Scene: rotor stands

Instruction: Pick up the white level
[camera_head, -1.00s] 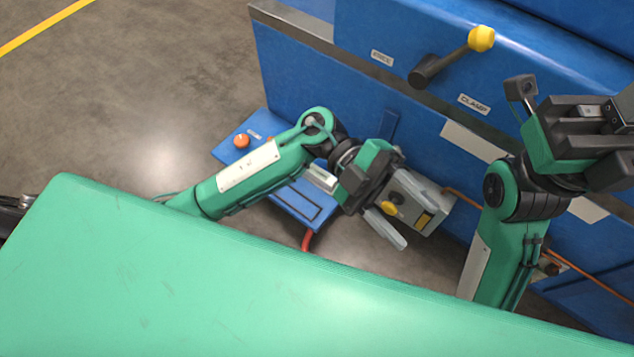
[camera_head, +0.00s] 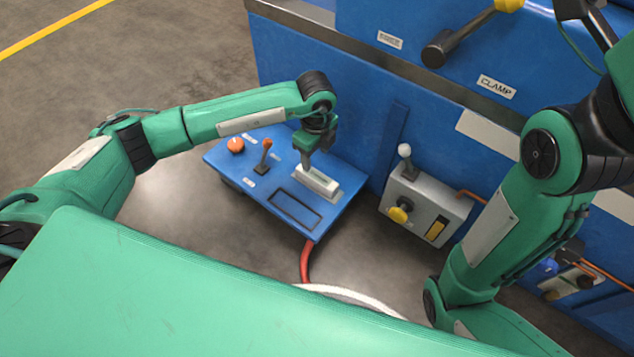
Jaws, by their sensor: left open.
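A white level (camera_head: 319,182), a small pale bar, sits in a light holder near the right side of the blue control panel (camera_head: 235,171). My left gripper (camera_head: 306,162) points down right over the level, its fingers seen nearly edge-on. It is open, with a fingertip at the level's far end. I cannot tell whether it touches the level. My right gripper is mostly cut off at the top right edge; only a dark part of it (camera_head: 572,9) shows.
The panel also carries an orange button (camera_head: 235,145) and an orange-tipped lever (camera_head: 264,155). A grey box (camera_head: 425,205) with a white-knobbed lever and yellow knob is on the blue machine (camera_head: 350,115) at right. A red hose (camera_head: 305,262) runs below the panel.

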